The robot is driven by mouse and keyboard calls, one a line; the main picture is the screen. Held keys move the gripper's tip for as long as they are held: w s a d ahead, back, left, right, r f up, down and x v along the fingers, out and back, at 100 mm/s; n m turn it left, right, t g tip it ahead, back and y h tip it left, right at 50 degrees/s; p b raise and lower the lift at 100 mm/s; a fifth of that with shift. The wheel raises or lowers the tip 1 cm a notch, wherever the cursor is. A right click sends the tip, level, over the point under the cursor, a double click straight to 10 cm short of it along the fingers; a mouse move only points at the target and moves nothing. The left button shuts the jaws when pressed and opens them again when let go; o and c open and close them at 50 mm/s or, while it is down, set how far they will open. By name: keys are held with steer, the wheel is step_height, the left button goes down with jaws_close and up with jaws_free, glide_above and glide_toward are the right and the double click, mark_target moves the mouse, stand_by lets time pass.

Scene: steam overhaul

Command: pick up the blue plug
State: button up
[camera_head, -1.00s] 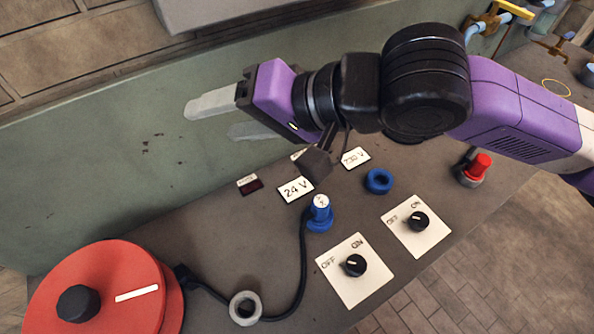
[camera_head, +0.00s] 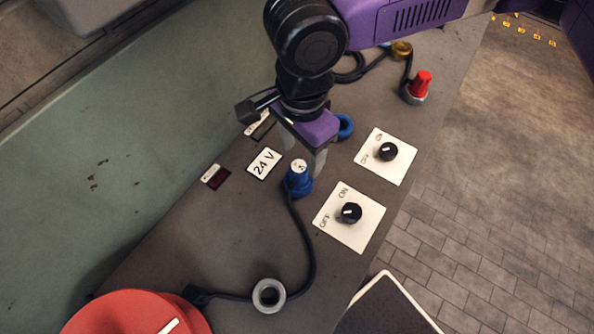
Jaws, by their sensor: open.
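The blue plug (camera_head: 298,179) stands upright on the grey panel, with a pale marked top and a black cable running from it down the panel. My gripper (camera_head: 305,160) points down, just behind and above the plug in the head view. Its grey fingers are apart and partly hidden by the purple gripper body and the plug. I cannot tell whether a finger touches the plug. Nothing is held.
A blue ring socket (camera_head: 345,127) lies right of my gripper. A red plug (camera_head: 421,84) stands farther back. Two switch plates with black knobs (camera_head: 350,213) (camera_head: 387,151) sit at right. A grey ring socket (camera_head: 268,295) and a red drum (camera_head: 135,315) are nearer. A 24 V label (camera_head: 264,163) is at left.

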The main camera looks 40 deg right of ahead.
mark_target(299, 166)
steer(key=f, duration=0.6)
steer(key=shift+a+f+p, duration=0.2)
steer(key=shift+f+p, duration=0.05)
steer(key=shift+p, duration=0.05)
jaws_close()
